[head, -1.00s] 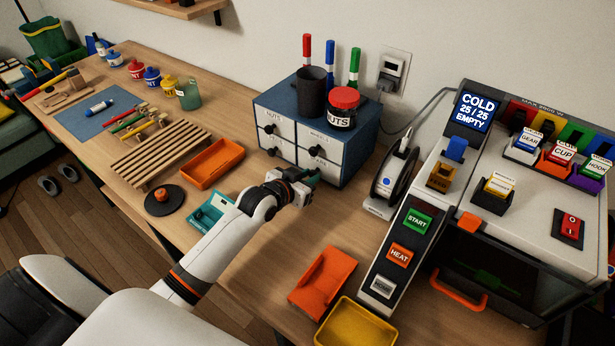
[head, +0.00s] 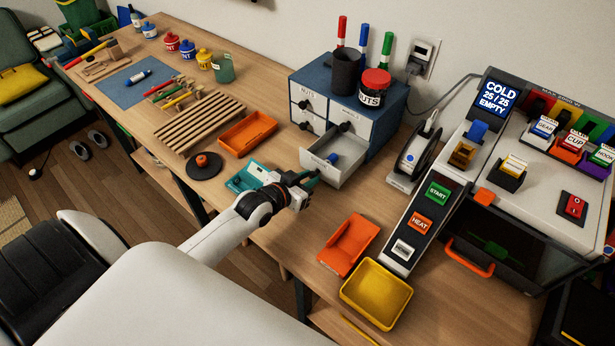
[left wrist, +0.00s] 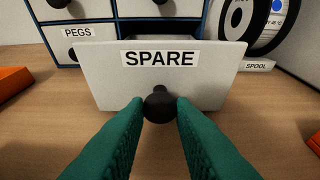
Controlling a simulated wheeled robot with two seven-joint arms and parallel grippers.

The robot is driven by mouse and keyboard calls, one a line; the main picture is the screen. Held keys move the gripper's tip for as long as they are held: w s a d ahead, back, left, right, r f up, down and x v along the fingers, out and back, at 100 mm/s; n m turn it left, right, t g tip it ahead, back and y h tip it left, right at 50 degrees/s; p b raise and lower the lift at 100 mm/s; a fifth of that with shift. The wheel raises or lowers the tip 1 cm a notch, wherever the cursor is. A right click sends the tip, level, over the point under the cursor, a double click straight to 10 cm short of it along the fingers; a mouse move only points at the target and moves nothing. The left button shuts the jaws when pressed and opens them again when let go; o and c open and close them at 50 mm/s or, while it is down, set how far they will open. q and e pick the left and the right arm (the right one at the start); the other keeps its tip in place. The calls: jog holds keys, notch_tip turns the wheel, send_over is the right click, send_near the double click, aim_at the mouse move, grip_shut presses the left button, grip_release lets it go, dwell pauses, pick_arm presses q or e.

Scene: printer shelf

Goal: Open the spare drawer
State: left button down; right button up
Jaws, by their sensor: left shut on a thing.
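The spare drawer (head: 345,166) is pulled out of the lower right of the blue cabinet (head: 378,128), with a blue item visible inside it. Its white front with the SPARE label (left wrist: 160,75) fills the middle of the left wrist view. My left gripper (head: 304,180) is in front of the drawer. In the left wrist view its green fingers (left wrist: 160,112) are shut on the black round knob (left wrist: 160,104). My right gripper is not in view.
An orange tray (head: 248,131) and a teal tray (head: 248,178) lie left of the cabinet. The spool device (head: 413,155) stands right of the drawer. Another orange tray (head: 348,245) and a yellow bin (head: 376,293) are at the table's front. A jar and markers stand on the cabinet.

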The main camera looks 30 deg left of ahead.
pick_arm(q)
jog(key=c, duration=1.2)
grip_release()
jog(key=b+v, duration=0.1)
jog(key=v, duration=1)
jog(key=shift+f, duration=0.2)
jog(key=shift+s+a+r, duration=0.1)
jog(key=shift+s+r, duration=0.2)
jog(key=shift+s, duration=0.25)
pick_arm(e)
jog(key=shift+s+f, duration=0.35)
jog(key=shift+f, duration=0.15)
